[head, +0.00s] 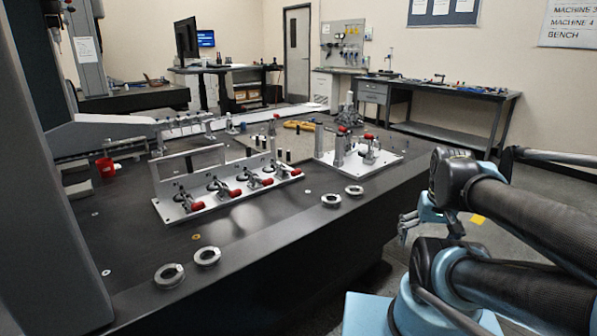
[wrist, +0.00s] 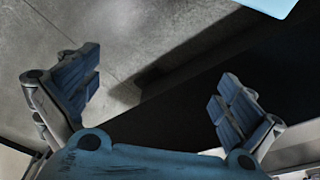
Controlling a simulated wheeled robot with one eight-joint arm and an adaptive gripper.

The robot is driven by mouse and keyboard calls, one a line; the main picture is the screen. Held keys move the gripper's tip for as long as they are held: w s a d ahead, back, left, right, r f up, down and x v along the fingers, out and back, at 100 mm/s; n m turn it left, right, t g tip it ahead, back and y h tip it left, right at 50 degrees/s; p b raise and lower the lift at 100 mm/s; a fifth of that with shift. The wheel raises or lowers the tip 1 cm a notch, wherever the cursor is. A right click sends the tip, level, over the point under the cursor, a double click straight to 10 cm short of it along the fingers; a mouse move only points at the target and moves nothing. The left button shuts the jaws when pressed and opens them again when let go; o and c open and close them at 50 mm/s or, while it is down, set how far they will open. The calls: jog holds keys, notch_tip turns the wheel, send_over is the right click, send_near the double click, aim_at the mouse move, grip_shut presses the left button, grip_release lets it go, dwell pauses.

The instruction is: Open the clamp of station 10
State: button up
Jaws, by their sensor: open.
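A light metal fixture plate (head: 225,190) stands on the dark machine table, with a row of several toggle clamps with red handles (head: 222,195) along its front. A second, smaller fixture plate (head: 358,160) to its right carries a clamp with a red tip (head: 368,138). No station number is readable, so I cannot tell which clamp is station 10's. My gripper (head: 405,228) hangs beyond the table's right edge, well apart from the clamps. In the wrist view its two blue-padded fingers (wrist: 155,95) are spread wide with nothing between them, above the floor. No clamp shows there.
The dark table (head: 300,225) has loose metal rings (head: 170,275) along its front edge. A workbench (head: 440,90) is at the back right. The floor (head: 455,250) between table and bench is mostly clear.

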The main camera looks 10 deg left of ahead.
jog(key=shift+w, duration=0.45)
jog(key=shift+c, duration=0.2)
